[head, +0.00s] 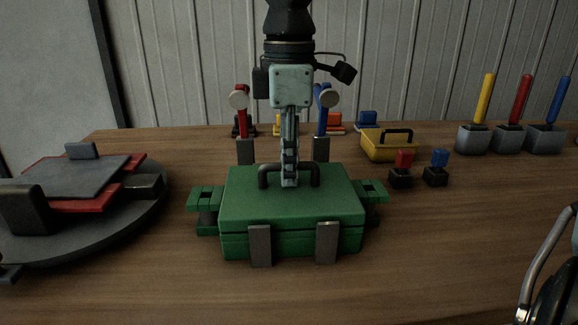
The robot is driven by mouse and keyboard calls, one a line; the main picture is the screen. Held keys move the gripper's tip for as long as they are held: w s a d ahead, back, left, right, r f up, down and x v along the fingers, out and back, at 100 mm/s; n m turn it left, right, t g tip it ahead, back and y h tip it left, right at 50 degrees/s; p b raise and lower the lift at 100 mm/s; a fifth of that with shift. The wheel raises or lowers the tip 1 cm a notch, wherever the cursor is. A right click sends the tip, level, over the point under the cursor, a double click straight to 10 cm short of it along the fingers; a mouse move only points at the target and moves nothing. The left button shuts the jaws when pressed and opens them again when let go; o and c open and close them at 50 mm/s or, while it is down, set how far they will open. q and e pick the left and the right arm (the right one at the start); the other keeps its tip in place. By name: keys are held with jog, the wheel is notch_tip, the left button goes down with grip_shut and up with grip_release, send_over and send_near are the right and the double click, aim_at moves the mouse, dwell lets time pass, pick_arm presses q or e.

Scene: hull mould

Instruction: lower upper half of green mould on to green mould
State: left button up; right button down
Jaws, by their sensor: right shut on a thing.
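The upper half of the green mould (291,207) is a green block with a black arched handle (264,174) on top. My right gripper (289,183) comes down from above and is shut on the middle of this handle. The upper half is level and sits over the lower green mould (290,246), with only a thin dark seam between them at the front. I cannot tell whether they touch all round. Grey upright guides (260,246) stand at the front and back of the mould. Green lugs (206,197) stick out at both sides.
A round dark turntable (110,238) with red and grey plates is at left. A yellow lidded block (388,148), small red (402,163) and blue (439,160) pieces, and colored rods in grey blocks (508,138) are at right. Red and blue hammer-like tools (240,115) stand behind.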

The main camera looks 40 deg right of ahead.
dwell(0.4)
jog(key=c, duration=1.5)
grip_release()
jog(key=shift+c, duration=0.2)
jog(key=shift+f, duration=0.1)
notch_tip(320, 180, up, 12)
jog(key=shift+s, duration=0.1)
